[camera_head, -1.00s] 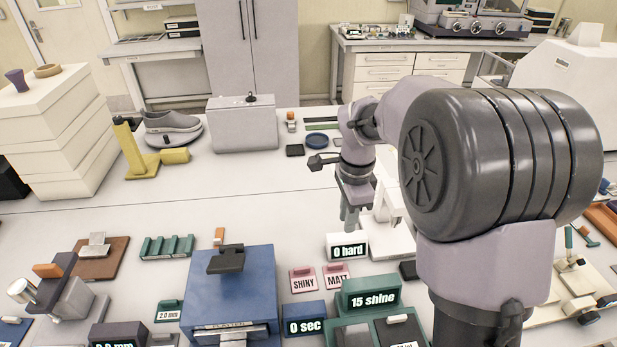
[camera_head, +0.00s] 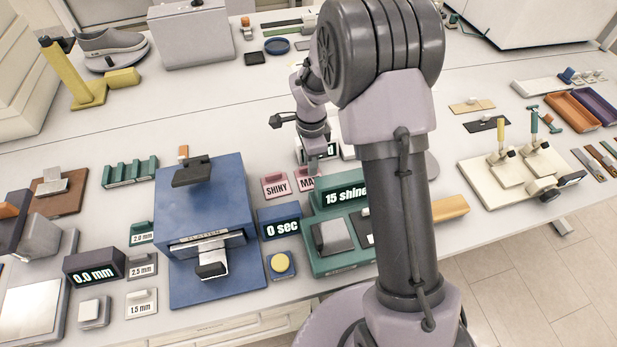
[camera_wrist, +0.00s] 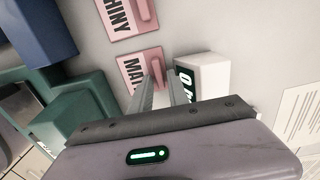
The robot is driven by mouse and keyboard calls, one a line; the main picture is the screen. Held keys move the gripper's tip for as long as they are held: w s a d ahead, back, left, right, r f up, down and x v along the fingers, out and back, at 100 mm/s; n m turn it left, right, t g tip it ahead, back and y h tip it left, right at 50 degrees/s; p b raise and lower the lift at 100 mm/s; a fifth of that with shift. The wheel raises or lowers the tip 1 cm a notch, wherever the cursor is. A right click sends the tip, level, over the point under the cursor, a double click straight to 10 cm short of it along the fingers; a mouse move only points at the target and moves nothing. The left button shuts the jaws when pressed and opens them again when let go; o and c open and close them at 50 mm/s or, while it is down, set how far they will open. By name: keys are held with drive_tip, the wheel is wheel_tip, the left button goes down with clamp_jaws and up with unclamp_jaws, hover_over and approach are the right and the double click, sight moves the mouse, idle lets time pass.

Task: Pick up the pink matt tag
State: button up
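The pink MATT tag (camera_wrist: 130,68) lies flat on the table in the wrist view, with a raised pink grip on its right side. It also shows in the head view (camera_head: 305,184), partly hidden by my arm and the green 15 shine unit. My gripper (camera_wrist: 164,72) points down close to the tag's right end. Its two grey fingers stand apart with a gap and nothing is seen held between them. I cannot tell its exact height above the tag.
The pink SHINY tag (camera_wrist: 122,16) lies beside the MATT tag. The white 0 hard block (camera_wrist: 206,76) stands close to the right of my fingers. The green 15 shine unit (camera_head: 340,196) and blue 0 sec block (camera_head: 280,222) are close by.

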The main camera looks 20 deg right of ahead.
clamp_jaws()
drive_tip(key=shift+r, duration=0.15)
